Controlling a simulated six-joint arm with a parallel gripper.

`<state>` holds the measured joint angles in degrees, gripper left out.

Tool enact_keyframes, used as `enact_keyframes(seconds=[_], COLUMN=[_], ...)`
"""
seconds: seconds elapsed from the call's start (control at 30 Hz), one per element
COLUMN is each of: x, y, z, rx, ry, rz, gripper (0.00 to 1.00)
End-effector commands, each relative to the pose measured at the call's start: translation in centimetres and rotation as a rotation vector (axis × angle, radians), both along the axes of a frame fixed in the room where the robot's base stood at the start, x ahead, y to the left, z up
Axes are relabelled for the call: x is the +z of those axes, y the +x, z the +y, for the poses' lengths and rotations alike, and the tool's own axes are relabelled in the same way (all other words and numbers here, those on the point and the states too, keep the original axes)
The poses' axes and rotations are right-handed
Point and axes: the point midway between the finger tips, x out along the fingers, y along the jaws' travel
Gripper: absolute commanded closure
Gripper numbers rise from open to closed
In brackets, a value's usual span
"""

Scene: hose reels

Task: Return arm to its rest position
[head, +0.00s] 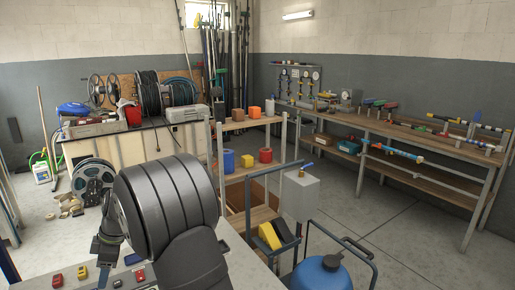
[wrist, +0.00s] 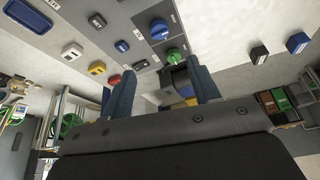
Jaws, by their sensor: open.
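My gripper (wrist: 161,84) is open in the wrist view. Its two blue fingers stand apart, and no held thing shows between them. A dark-bodied thing with a green top (wrist: 174,57) and a bit of yellow shows in the gap beyond the fingers; I cannot tell if it is near or far. In the head view my arm's thick grey and black links fill the lower middle, and the wrist part hangs at their left above a light surface, partly hidden.
Small coloured pieces lie on that surface, including a red one (head: 56,280) and a yellow one (head: 82,272). A wooden shelf rack (head: 240,124) stands right of my arm, with a blue tank (head: 322,273) in front. A long workbench (head: 400,134) lines the right wall. Open floor lies between.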

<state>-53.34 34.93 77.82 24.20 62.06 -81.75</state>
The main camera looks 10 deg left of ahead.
Motion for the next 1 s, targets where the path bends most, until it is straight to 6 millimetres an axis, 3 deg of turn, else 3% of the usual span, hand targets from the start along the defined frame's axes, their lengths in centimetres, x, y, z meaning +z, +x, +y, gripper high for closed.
enact_keyframes(seconds=[0.73,1.0], x=[-14.1,-14.0], y=[-3.4,-3.5], z=[4.8,4.8], rx=[0.000,-0.210], ry=[-0.001,0.002], rz=[0.001,-0.002], gripper=[0.44,0.44])
